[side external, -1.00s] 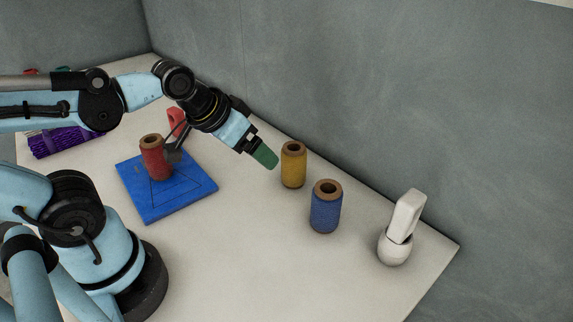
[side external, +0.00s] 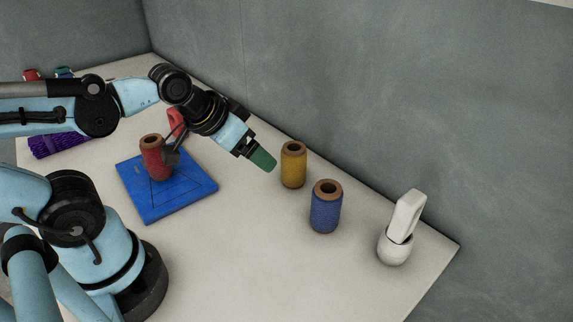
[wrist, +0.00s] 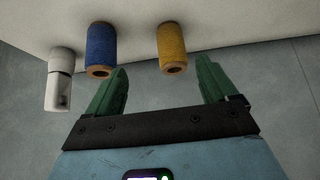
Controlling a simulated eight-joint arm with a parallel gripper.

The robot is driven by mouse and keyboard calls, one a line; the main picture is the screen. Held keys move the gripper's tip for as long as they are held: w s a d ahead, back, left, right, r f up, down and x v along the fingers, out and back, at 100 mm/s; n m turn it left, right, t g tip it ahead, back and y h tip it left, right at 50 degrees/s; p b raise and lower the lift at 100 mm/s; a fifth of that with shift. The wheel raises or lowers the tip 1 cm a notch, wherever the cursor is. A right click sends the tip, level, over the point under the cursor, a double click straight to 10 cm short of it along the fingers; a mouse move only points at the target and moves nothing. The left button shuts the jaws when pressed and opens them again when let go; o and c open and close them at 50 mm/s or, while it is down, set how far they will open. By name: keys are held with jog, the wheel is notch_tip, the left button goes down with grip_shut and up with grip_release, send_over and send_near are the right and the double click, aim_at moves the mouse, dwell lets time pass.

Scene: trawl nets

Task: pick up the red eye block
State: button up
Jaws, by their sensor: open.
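A red piece (side external: 175,119), which looks like the red eye block, stands at the back of the table behind the blue mat. My arm and the dark part beside the red spool hide some of it. My gripper (side external: 263,159) is open and empty in the air, to the right of the red piece and just left of the yellow spool. In the wrist view, my gripper (wrist: 161,68) shows two green fingers spread apart with nothing between them. The red piece is not in the wrist view.
A red spool (side external: 152,160) stands on a blue mat (side external: 190,200). A yellow spool (side external: 293,167), a blue spool (side external: 325,209) and a white object in a round cup (side external: 396,247) stand to the right. A purple bundle (side external: 55,145) lies left. Grey walls close the back.

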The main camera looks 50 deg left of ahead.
jog(key=c, duration=0.3)
jog(key=shift+c, duration=0.2)
jog(key=n+g+y, duration=1)
jog(key=n+y, duration=0.3)
jog(key=n, duration=0.8)
send_near(172, 113)
jog(key=w+a, duration=0.1)
jog(key=a, duration=0.1)
jog(key=x, duration=0.7)
jog(key=f+x, duration=0.1)
jog(key=x, duration=0.3)
jog(key=shift+a+f, duration=0.1)
